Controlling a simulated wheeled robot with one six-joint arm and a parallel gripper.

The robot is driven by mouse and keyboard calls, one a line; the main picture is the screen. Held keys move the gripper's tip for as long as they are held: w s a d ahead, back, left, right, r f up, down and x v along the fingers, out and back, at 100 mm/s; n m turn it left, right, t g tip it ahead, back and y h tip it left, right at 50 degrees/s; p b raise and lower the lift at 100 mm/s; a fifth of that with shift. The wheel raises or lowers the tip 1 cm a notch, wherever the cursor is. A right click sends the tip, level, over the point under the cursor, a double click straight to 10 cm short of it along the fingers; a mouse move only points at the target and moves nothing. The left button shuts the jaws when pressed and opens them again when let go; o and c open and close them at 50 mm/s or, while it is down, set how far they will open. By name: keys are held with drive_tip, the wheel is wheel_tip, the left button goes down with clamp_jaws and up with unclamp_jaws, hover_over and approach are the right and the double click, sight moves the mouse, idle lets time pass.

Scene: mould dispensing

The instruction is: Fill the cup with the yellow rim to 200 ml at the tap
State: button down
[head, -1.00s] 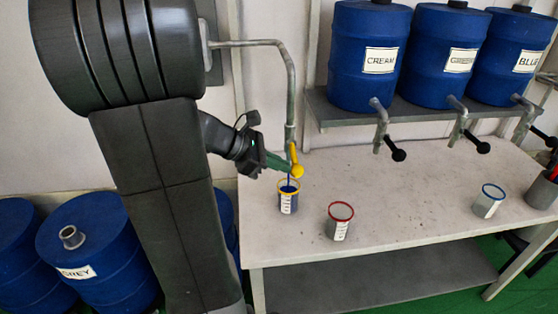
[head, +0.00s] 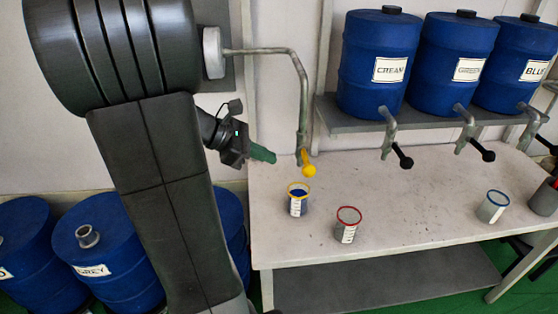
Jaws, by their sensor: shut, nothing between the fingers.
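The cup with the yellow rim (head: 298,203) stands upright on the table below the tap. Blue liquid shows inside it; its level against the white scale is too small to read. The tap (head: 303,120) is a grey bent pipe from the wall with a yellow knob (head: 309,170) at its lower end. No stream shows between tap and cup. My gripper (head: 270,156) is shut and empty, with its green fingers just left of the tap's lower end, apart from the knob and above the cup.
A red-rimmed cup (head: 347,226) stands right of the yellow-rimmed one, and a blue-rimmed cup (head: 492,207) farther right. Blue drums with black-knobbed taps, one labelled CREAM (head: 378,65), sit on a shelf (head: 345,118). The middle of the table (head: 420,200) is clear.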

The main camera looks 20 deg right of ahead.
drive_tip(key=v, duration=0.6)
drive_tip(key=shift+w, duration=0.4)
